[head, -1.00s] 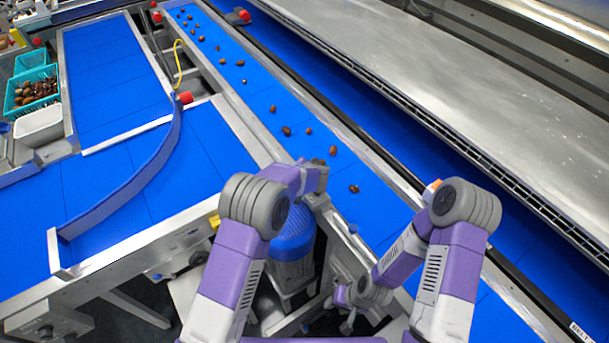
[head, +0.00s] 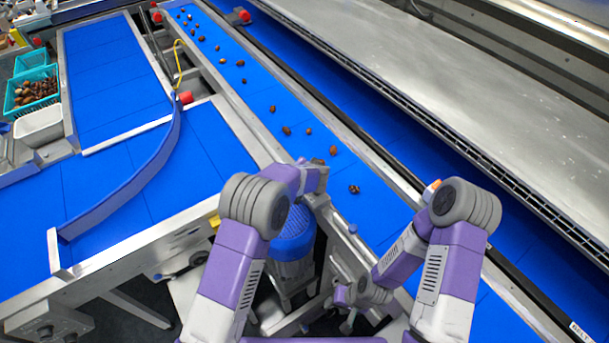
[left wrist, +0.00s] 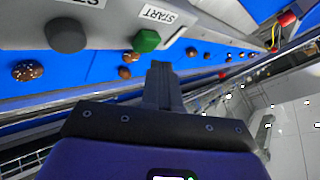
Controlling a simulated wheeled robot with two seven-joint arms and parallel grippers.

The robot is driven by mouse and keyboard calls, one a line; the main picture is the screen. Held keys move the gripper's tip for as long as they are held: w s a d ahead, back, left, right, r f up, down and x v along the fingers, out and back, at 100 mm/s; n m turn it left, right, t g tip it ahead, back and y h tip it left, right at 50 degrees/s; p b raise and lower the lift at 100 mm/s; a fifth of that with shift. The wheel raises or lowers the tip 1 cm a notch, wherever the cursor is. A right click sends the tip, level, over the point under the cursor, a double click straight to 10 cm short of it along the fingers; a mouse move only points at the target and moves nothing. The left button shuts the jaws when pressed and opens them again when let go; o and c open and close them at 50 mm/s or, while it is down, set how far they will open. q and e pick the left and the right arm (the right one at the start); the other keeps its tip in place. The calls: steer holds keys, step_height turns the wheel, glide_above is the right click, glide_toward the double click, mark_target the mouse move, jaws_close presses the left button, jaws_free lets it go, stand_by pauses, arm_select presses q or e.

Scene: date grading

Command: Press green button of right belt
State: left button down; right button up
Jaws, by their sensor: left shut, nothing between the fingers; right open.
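A green button (left wrist: 146,41) beside a START label (left wrist: 158,14) shows in the left wrist view, on the grey side rail of the belt with dates (head: 265,95). My left gripper (left wrist: 161,68) is shut and empty. In the left wrist view its fingertips appear just below the green button; I cannot tell whether they touch it. In the head view the button is not distinguishable and the left arm ends at the belt's near rail. My right gripper (head: 345,297) is open, low beside the belt's near side, away from the button.
A dark grey button (left wrist: 66,35) with a partly cut-off label sits left of the green one. Several dates (head: 333,151) lie on the belt. A curved blue guide (head: 135,185) crosses the left belt.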

arm_select(q)
steer(key=shift+f, duration=0.1)
steer(key=shift+f+p, duration=0.25)
steer(key=shift+p, duration=0.1)
steer(key=shift+f, duration=0.1)
steer(key=shift+f, duration=0.5)
stand_by(0.7)
steer(key=shift+r, duration=0.1)
steer(key=shift+r+p, duration=0.9)
steer(key=shift+p, duration=0.55)
steer(key=shift+f, duration=0.1)
